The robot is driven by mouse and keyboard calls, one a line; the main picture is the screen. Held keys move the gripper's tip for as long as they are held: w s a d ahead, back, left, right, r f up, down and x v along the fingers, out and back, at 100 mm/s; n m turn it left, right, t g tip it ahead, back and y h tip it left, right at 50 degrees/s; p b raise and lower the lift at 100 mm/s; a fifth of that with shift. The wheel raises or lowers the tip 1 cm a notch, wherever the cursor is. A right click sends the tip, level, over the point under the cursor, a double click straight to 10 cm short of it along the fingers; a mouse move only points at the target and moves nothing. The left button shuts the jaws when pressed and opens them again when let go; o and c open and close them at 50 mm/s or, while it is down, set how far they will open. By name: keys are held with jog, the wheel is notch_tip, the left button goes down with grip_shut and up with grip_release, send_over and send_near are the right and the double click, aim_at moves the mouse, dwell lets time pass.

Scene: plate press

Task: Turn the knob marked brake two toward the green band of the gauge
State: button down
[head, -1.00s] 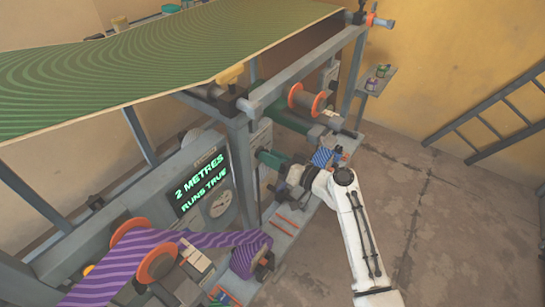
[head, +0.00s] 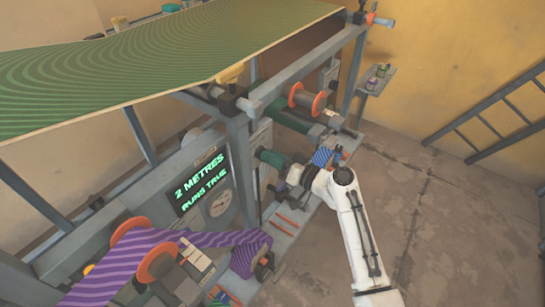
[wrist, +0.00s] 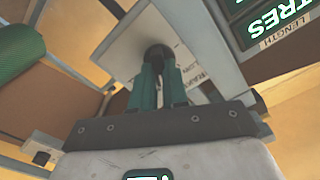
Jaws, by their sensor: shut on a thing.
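In the wrist view, a dark round knob (wrist: 157,54) stands out from a pale grey plate (wrist: 128,45). Printed lettering on the plate beside it looks like "brake", partly hidden and too blurred to read the number. My gripper (wrist: 158,72) is shut on the knob, with one teal finger on each side. In the head view, my arm reaches to the machine's front, and my wrist hides the knob. A round pale gauge (head: 220,204) sits on the panel below the lit display (head: 200,185), left of my wrist. Its needle and green band are too small to read.
A purple striped web (head: 200,240) runs over rollers at lower left. A green striped sheet (head: 150,70) covers the top. An orange-flanged reel (head: 306,98) and a grey frame post (head: 243,170) stand close to my wrist. The floor (head: 440,220) at right is clear.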

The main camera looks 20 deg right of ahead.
jog(key=shift+m, duration=0.3)
jog(key=m, duration=0.5)
jog(key=m+p, duration=0.1)
jog(key=m, duration=0.5)
jog(key=shift+d+f, duration=0.1)
jog(key=shift+f, duration=0.1)
jog(key=shift+m+p, duration=0.3)
jog(key=c, duration=1.1)
grip_release()
jog(key=shift+c, duration=0.2)
jog(key=v, duration=1)
jog(key=shift+s+d, duration=0.2)
jog(key=shift+s, duration=0.1)
